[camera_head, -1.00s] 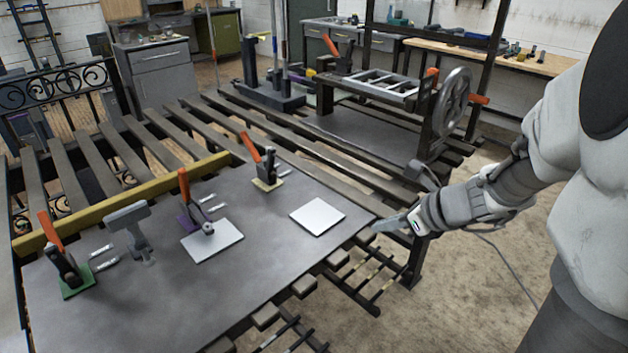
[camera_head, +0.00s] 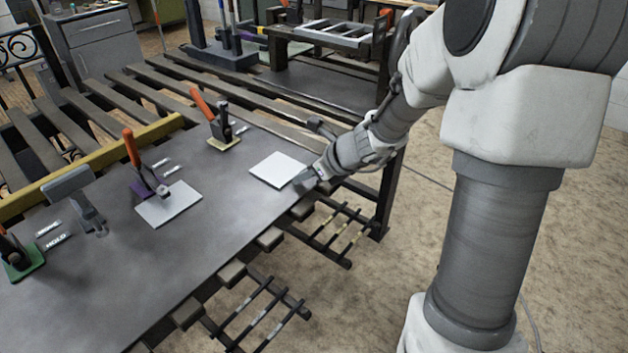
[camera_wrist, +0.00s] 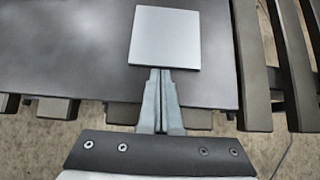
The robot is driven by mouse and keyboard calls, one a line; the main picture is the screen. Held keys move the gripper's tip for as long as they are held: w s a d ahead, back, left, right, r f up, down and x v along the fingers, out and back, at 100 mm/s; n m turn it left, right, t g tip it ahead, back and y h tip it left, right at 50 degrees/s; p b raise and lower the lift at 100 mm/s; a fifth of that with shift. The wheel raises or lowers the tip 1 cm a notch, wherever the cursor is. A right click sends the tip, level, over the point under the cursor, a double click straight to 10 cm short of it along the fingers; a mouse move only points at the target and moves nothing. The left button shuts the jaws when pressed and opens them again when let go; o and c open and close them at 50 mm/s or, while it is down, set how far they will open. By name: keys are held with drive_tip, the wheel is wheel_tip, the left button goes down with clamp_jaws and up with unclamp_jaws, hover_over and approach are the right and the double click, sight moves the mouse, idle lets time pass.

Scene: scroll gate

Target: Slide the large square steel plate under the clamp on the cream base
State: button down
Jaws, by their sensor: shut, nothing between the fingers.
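The square steel plate (camera_head: 278,169) lies flat and bare on the dark tabletop near its right edge. It shows whole in the wrist view (camera_wrist: 165,38). The clamp with an orange handle (camera_head: 208,108) stands on the cream base (camera_head: 224,143), to the left of and behind the plate, with a gap of bare table between them. My gripper (camera_head: 302,182) is shut and empty, low at the plate's near right side. In the wrist view its fingertips (camera_wrist: 160,73) meet the middle of the plate's near edge; I cannot tell whether they touch.
Another steel plate (camera_head: 169,204) lies at the clamp on the purple base (camera_head: 147,187). A grey T-shaped stand (camera_head: 82,200) and a clamp on a green base (camera_head: 20,258) are farther left. A yellow bar (camera_head: 100,165) runs along the back. The near tabletop is clear.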

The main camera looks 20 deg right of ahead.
sight(262, 162)
drive_tip(key=shift+w+a, duration=0.15)
drive_tip(key=w+a+p, duration=0.1)
drive_tip(key=w+a, duration=0.1)
drive_tip(key=w+a+p, duration=0.1)
drive_tip(key=w+a, duration=0.1)
drive_tip(key=w, duration=0.1)
drive_tip(key=w+a+p, duration=0.1)
drive_tip(key=w+a, duration=0.1)
drive_tip(key=w, duration=0.1)
drive_tip(key=shift+w, duration=0.1)
drive_tip(key=shift+w+a, duration=0.3)
drive_tip(key=shift+w, duration=0.1)
drive_tip(key=shift+s+d+f, duration=0.1)
